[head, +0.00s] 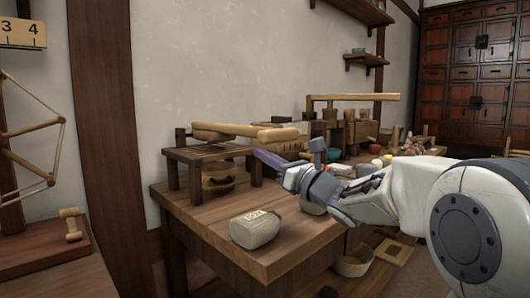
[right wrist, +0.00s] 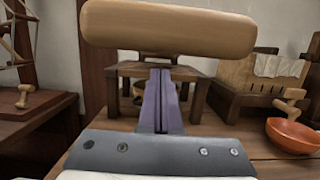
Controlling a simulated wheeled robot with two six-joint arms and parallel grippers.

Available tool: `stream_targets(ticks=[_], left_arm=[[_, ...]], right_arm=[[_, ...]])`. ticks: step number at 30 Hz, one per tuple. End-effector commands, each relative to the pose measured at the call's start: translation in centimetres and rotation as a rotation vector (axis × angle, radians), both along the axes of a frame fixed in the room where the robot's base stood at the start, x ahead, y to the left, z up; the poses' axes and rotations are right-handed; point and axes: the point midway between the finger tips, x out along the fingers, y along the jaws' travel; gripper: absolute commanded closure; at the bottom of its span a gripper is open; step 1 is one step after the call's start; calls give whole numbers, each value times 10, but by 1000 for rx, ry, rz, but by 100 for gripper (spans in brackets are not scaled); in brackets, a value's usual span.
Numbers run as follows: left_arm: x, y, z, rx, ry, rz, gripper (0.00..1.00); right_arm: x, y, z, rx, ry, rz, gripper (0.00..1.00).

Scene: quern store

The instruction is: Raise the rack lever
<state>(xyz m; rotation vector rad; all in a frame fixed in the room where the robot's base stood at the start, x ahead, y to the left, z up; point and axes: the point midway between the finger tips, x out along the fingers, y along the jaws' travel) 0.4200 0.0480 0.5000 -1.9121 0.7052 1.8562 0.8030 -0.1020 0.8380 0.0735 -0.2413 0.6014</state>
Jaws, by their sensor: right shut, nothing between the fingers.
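The rack lever (head: 236,129) is a light wooden bar lying nearly level over a small dark wooden rack (head: 210,151), with a thick round grip (head: 278,135) at its right end. In the right wrist view the grip (right wrist: 168,27) crosses the top of the picture, close to the camera. My right gripper (head: 258,154) is shut and empty, its purple fingers just below the grip in the head view. In the right wrist view the fingertips (right wrist: 160,72) also show below it; I cannot tell whether they touch it. My left gripper is not in view.
The rack stands on a wooden table (head: 195,208). A woven basket (head: 218,180) sits under it and a pale labelled sack (head: 255,229) lies in front. Other wooden devices, one with a long bar (head: 352,97), crowd the table behind my right arm. An orange bowl (right wrist: 294,135) is at right.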

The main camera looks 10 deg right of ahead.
Motion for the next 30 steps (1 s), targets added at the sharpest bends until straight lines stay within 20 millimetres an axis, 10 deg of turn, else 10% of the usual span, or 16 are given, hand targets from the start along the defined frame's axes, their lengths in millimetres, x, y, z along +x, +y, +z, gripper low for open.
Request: stream_targets(ticks=[30], left_arm=[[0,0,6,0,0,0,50]], right_arm=[[0,0,33,-1,1,1,100]])
